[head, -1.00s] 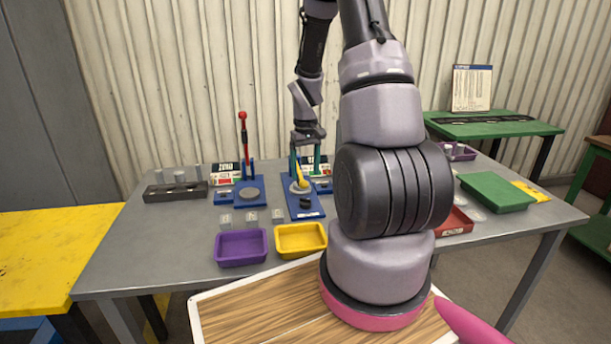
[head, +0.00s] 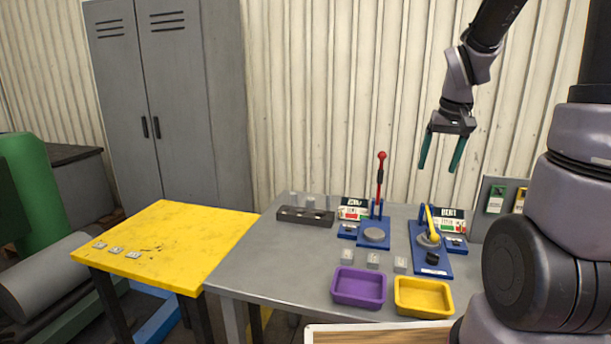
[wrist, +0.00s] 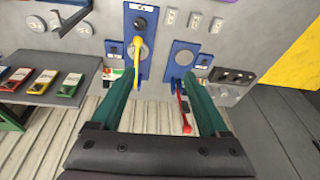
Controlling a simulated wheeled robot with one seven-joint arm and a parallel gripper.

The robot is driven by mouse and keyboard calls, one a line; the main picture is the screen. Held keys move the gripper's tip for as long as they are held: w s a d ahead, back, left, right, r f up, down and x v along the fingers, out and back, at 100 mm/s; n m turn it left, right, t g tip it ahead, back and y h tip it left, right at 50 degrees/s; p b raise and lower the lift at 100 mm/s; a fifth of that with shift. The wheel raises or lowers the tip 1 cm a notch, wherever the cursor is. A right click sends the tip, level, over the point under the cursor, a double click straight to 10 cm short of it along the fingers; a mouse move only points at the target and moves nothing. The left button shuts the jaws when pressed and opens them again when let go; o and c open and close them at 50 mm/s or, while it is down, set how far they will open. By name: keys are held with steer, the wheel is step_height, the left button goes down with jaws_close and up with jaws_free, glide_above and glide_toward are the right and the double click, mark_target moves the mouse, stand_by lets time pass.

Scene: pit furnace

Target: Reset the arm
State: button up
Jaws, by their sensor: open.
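My gripper (head: 441,160) is open and empty, its two dark green fingers apart. In the head view it hangs above the grey table (head: 270,262), in front of the corrugated wall. The wrist view shows the same open fingers (wrist: 160,85) with nothing between them. Below are a blue fixture with a red-knobbed lever (head: 380,180) and a blue fixture with a yellow lever (head: 431,224). In the wrist view the red lever (wrist: 185,115) lies between the fingers in the picture, well beyond them.
A purple tray (head: 359,287) and a yellow tray (head: 423,297) sit at the table's front edge. Small grey blocks (head: 373,259) lie behind them. A dark rack (head: 305,217) stands at the left. A yellow table (head: 180,245) and grey lockers (head: 167,100) are further left.

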steer(key=s+a+r+m+t+y, duration=0.1)
steer(key=s+a+r+t, duration=0.1)
steer(key=s+a+r, duration=0.2)
steer(key=s+a+r+t+y, duration=0.1)
steer(key=s+a+r, duration=0.3)
steer(key=s+r, duration=0.5)
steer(key=shift+s+r+m+t, duration=0.25)
steer(key=shift+s+m+t, duration=0.25)
steer(key=shift+s, duration=0.7)
steer(key=shift+d, duration=0.1)
